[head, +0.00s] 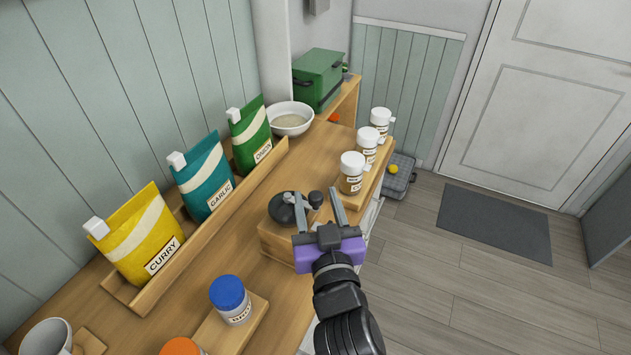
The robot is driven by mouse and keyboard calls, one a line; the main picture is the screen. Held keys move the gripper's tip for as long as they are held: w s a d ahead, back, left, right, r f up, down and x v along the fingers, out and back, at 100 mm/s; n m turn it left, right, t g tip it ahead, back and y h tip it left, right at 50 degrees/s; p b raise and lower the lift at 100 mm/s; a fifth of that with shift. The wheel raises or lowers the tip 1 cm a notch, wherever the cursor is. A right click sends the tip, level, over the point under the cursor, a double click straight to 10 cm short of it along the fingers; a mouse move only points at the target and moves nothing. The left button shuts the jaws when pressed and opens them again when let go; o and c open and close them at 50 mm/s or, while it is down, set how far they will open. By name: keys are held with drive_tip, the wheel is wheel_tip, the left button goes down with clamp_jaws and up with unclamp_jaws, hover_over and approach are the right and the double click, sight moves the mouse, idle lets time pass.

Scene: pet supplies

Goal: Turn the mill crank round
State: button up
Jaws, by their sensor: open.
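The mill (284,212) is a dark, rounded body on a wooden block (275,243) near the middle of the counter. Its crank reaches right from the top and ends in a dark round knob (316,198). My gripper (317,200), with a purple body and grey fingers, reaches in from the bottom right. Its fingers are open, and the knob appears between them in the picture. I cannot tell whether a finger touches the knob. My gripper hides part of the block and the mill's right side.
A wooden rack (203,238) with curry, garlic and onion pouches stands along the wall. Several white-capped jars (352,170) stand on a ledge just beyond the mill. A blue-lidded jar (231,300) is nearer. A bowl (290,119) and green box (319,80) are at the back.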

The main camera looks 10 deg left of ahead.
drive_tip(key=shift+p+x, duration=0.35)
drive_tip(key=shift+x, duration=1.65)
clamp_jaws()
